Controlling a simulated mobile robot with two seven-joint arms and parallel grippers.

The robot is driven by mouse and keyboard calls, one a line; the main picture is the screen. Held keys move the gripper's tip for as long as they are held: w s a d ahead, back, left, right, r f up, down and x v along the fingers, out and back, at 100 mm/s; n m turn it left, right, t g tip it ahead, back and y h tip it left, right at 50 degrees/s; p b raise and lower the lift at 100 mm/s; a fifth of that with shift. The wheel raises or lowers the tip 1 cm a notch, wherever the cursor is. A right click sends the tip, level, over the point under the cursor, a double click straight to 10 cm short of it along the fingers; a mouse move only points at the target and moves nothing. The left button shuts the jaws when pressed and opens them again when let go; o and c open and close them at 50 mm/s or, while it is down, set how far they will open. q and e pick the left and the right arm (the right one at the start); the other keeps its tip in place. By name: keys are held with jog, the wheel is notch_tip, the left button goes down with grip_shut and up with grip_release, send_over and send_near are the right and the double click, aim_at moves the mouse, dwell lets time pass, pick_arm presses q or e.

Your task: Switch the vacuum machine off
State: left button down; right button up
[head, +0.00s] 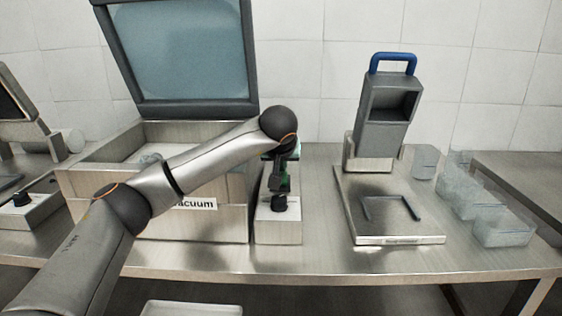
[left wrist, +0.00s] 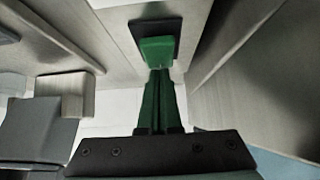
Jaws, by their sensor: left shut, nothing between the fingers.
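The vacuum machine (head: 100,182) stands on the left of the bench, its lid (head: 180,50) raised and its front labelled "vacuum". A narrow metal control box (head: 278,230) stands at its right side, with a dark switch or knob (head: 279,203) on top. My left gripper (head: 283,190) points down over this box. In the left wrist view its green fingers (left wrist: 160,78) are shut and empty. Their tips are at a brighter green block on a dark plate (left wrist: 137,28), which looks like the switch; I cannot tell whether they touch. My right gripper is out of view.
A grey device with a blue handle (head: 393,65) stands right of the box, behind a flat metal plate (head: 400,239). Several clear perforated baskets (head: 505,230) sit further right. Another machine with a similar box (head: 30,213) is at the far left. Bench between box and plate is clear.

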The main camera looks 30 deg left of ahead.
pick_arm(q)
jog(key=shift+r+p, duration=0.15)
jog(key=shift+p, duration=0.4)
jog(key=shift+w+p, duration=0.1)
jog(key=shift+p, duration=0.55)
jog(key=shift+f+b, duration=0.3)
jog(key=shift+b, duration=0.1)
jog(key=shift+s+d, duration=0.4)
jog(key=shift+s, duration=0.3)
